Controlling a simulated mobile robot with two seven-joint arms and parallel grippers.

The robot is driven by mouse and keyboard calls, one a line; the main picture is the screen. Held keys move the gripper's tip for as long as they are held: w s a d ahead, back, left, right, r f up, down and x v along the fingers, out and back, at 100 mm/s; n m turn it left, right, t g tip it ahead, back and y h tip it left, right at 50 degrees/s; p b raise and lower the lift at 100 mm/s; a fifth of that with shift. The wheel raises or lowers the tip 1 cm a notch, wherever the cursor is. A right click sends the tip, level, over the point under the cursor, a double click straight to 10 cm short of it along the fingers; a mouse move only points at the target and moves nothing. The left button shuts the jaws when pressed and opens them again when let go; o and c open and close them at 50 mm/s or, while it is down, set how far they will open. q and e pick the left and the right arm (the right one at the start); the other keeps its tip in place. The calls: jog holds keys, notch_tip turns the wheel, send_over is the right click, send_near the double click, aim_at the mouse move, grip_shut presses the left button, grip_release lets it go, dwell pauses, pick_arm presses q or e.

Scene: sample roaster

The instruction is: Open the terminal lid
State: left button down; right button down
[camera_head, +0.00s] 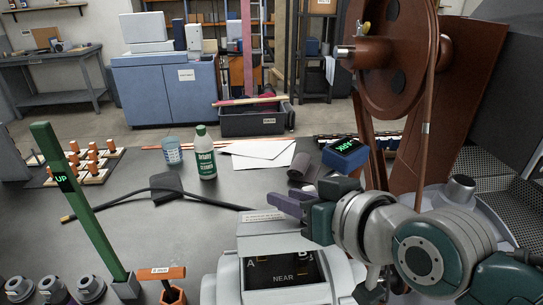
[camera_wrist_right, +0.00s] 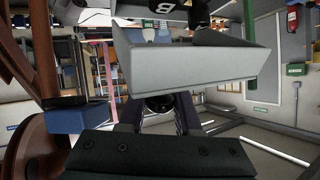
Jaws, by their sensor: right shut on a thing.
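The terminal is the pale grey box at the bottom middle of the head view, with a black face (camera_head: 284,271) marked A, B and NEAR. A grey lid panel (camera_head: 277,242) stands along the far edge of this face, under a small white label strip. My right gripper (camera_head: 291,204) reaches in from the right, its purple fingers at the lid's far side. In the wrist view the grey lid (camera_wrist_right: 195,62) fills the middle, and the fingers (camera_wrist_right: 160,112) meet its edge. The gripper is shut on the lid; the exact contact is partly hidden. My left gripper is not in view.
A green lever (camera_head: 80,205) marked UP stands at left. A black cable (camera_head: 190,192) crosses the table behind the terminal. A green-white bottle (camera_head: 205,158), a cup (camera_head: 173,152) and a blue box (camera_head: 345,157) stand farther back. The brown roaster (camera_head: 395,60) rises at right.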

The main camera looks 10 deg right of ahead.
jog(key=shift+w+d+f, duration=0.1)
jog(key=shift+w+d, duration=0.05)
jog(key=shift+w, duration=0.05)
dwell(0.3)
jog(key=c, duration=1.1)
grip_release()
jog(key=o, duration=0.5)
jog(key=shift+w, duration=0.1)
jog(key=p+v, duration=0.1)
jog(key=v, duration=0.9)
